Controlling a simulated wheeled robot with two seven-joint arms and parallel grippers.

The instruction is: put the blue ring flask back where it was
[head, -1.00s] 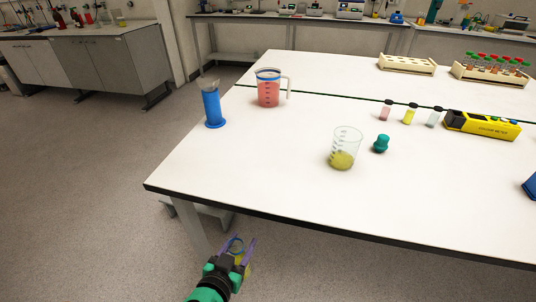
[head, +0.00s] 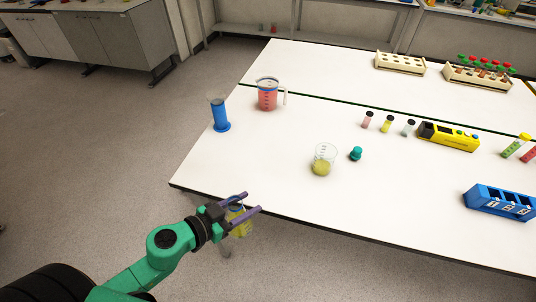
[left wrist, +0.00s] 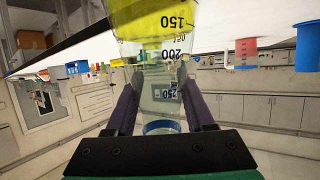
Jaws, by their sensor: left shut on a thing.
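The blue ring flask (head: 241,226) is clear with yellow liquid inside. My left gripper (head: 246,203) is shut on it at the table's near left edge. In the head view the fingers partly hide the flask, and its exact height against the tabletop is hard to tell. In the left wrist view the flask (left wrist: 158,50) fills the middle between the two fingers, with volume marks upside down in the picture and its blue ring (left wrist: 162,126) close to the gripper's palm. My right gripper is not in view.
The white table (head: 270,185) holds a beaker with yellow liquid (head: 322,164), a teal stopper (head: 356,153), a blue cylinder (head: 220,116), a red-filled jug (head: 267,95), small vials (head: 387,124), a yellow meter (head: 448,137) and a blue rack (head: 500,202). The near left tabletop is clear.

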